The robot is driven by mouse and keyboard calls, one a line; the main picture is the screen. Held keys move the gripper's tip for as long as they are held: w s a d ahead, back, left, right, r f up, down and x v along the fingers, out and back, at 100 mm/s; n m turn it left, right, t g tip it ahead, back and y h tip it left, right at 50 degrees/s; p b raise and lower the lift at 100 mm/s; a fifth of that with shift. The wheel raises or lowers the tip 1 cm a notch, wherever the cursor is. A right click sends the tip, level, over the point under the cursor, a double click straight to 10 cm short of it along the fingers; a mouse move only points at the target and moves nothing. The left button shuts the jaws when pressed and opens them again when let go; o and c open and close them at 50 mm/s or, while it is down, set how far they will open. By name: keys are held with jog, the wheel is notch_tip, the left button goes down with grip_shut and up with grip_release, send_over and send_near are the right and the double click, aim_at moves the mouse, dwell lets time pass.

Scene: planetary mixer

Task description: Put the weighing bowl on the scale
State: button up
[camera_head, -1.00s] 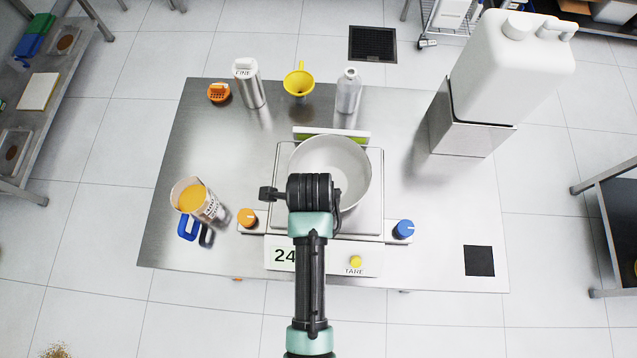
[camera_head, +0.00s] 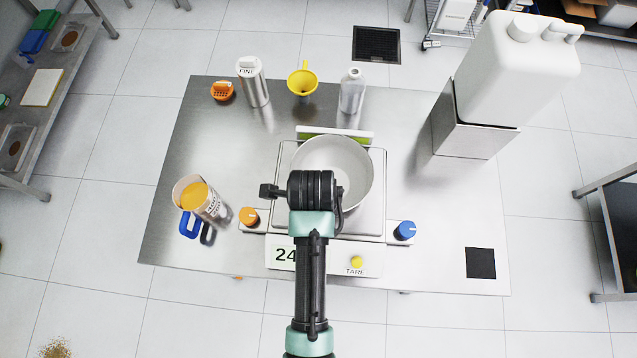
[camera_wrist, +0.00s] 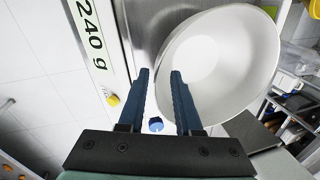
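The white weighing bowl (camera_head: 340,160) sits upright over the plate of the scale (camera_head: 378,205) in the middle of the table. The scale's display begins with 24 in the head view and shows 240 g in the wrist view (camera_wrist: 92,30). My gripper (camera_wrist: 160,72) is open, with a clear gap between its two dark fingers. The bowl (camera_wrist: 235,65) fills the right of the wrist view, its near rim passing by the fingers. The right finger overlaps the bowl; I cannot tell whether it touches. In the head view my wrist hides the fingers and the bowl's near-left side.
An orange knob (camera_head: 249,216) and a blue knob (camera_head: 404,231) flank the scale. A cup with orange contents (camera_head: 196,198) stands left. A canister (camera_head: 253,85), yellow funnel (camera_head: 302,82) and bottle (camera_head: 352,92) stand behind. A white jug (camera_head: 515,65) sits on a stand at right.

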notch_tip(320, 180, up, 11)
jog(key=s+b, duration=0.1)
jog(key=s, duration=0.1)
jog(key=w+r+n+t, duration=0.35)
jog(key=w+r, duration=0.25)
jog(key=r, duration=0.3)
jog(key=w+r+n+t, duration=0.3)
jog(key=w+r+t, duration=0.2)
jog(key=r, duration=0.5)
jog(key=w+r+n+t, duration=0.4)
jog(key=w+r, duration=0.2)
jog(key=r, duration=0.3)
jog(key=s+r+n+t, duration=0.3)
jog(key=r+t, duration=0.1)
jog(key=r, duration=0.6)
jog(key=s+d+r+n+t, duration=0.1)
jog(key=s+r+n+t, duration=0.2)
jog(key=r, duration=0.7)
jog(key=s+r+n+t, duration=0.3)
jog(key=s+r+t, duration=0.2)
jog(key=r, duration=0.6)
jog(key=shift+s+d+t, duration=0.25)
jog(key=shift+d+t, duration=0.05)
jog(key=shift+t, duration=0.05)
jog(key=shift+f+n, duration=0.1)
jog(key=shift+n, duration=0.25)
